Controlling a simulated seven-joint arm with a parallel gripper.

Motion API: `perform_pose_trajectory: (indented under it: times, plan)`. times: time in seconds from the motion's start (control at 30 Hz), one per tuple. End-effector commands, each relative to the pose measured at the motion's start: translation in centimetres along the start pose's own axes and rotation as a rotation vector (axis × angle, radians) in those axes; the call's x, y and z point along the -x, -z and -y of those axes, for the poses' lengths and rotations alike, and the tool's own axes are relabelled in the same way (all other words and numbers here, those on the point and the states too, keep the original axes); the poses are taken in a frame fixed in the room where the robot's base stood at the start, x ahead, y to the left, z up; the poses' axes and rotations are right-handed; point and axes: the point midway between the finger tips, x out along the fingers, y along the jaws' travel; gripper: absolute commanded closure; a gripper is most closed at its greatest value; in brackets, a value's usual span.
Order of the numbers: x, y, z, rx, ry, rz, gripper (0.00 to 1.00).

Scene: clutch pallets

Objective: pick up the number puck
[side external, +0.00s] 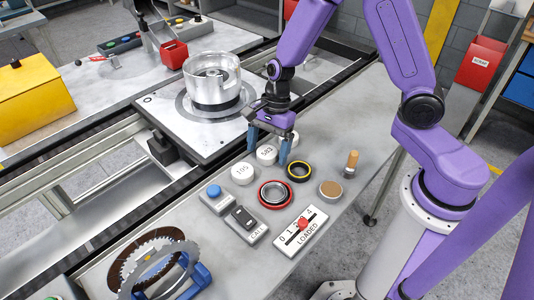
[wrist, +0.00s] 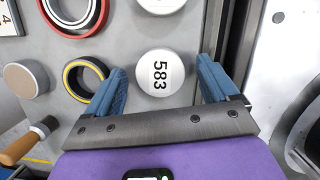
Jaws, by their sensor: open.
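Several white round number pucks stand in a row on the grey bench. The puck marked 583 (side external: 266,155) is beneath my gripper (side external: 268,147); in the wrist view, puck 583 (wrist: 160,74) lies between my two blue fingers, nearer their tips. My gripper is open, with a gap between each finger and the puck. The puck marked 105 (side external: 242,174) stands to its left, and a puck at the top edge of the wrist view (wrist: 160,5) is cut off. Another white puck (side external: 293,138) is partly hidden behind my gripper.
A black-and-yellow ring (side external: 299,171), a red-rimmed ring (side external: 275,194) and a brown-topped puck (side external: 331,190) are close by. A wooden-handled tool (side external: 351,162) stands to the right. A pallet with a metal housing (side external: 212,80) sits on the rail behind.

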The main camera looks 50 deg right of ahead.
Motion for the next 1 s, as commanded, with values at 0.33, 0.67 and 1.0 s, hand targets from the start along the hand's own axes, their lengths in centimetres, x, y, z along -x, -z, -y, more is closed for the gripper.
perform_pose_trajectory:
  times: [0.33,0.67,1.0]
  plan:
    - [0.0,0.0,0.0,0.000,0.000,0.000,0.72]
    - [0.1,0.0,0.0,0.000,0.001,0.001,0.73]
    - [2.5,-0.7,0.1,0.002,0.005,0.003,0.73]
